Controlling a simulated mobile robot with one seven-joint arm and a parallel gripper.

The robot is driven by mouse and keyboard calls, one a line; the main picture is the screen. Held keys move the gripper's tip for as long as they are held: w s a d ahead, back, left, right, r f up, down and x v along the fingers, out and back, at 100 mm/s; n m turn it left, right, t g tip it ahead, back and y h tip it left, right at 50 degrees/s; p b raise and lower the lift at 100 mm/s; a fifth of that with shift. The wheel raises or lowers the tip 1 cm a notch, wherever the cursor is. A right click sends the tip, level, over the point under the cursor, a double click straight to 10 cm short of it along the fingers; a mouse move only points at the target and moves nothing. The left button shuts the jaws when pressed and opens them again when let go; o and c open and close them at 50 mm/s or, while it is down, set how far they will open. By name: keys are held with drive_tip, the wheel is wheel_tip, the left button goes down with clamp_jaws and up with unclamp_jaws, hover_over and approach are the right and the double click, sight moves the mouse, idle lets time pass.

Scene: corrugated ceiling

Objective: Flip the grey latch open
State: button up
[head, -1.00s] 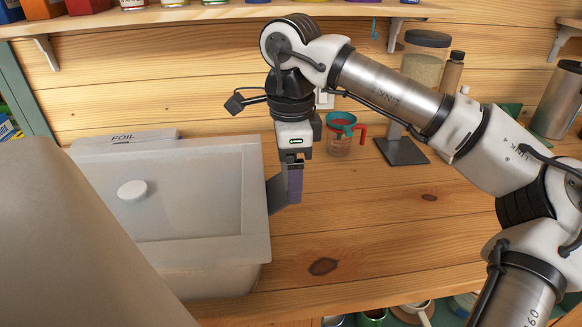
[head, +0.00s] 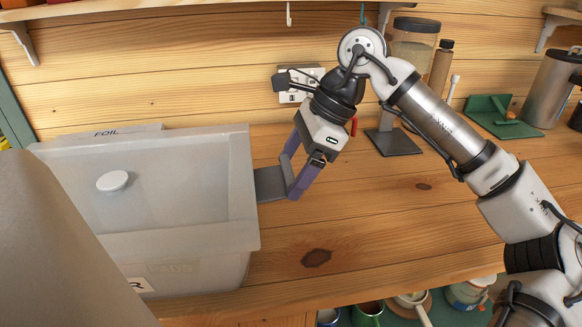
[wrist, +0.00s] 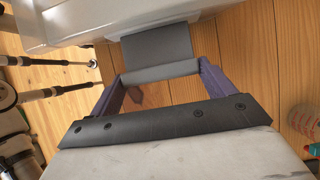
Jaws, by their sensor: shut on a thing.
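The grey latch (head: 270,184) is a flat dark flap on the right side of a translucent storage bin (head: 250,190). It sticks out sideways from the bin wall. My gripper (head: 290,176) is tilted, with its purple fingers at the flap's outer end. In the wrist view the latch (wrist: 157,45) has a rounded outer edge that spans between my two fingertips (wrist: 160,73). The fingers are set wide and shut on its two ends. The latch's joint with the bin is partly hidden under the bin's rim.
Wooden counter (head: 380,220) is clear right of the bin. Mugs (head: 410,300) sit below the counter edge.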

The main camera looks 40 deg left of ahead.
drive_tip(key=shift+f, duration=0.1)
idle(0.4)
drive_tip(key=o, duration=0.9)
drive_tip(key=shift+w, duration=0.1)
drive_tip(key=v, duration=1.3)
drive_tip(key=shift+w+d+r, duration=0.25)
drive_tip(key=shift+w, duration=0.05)
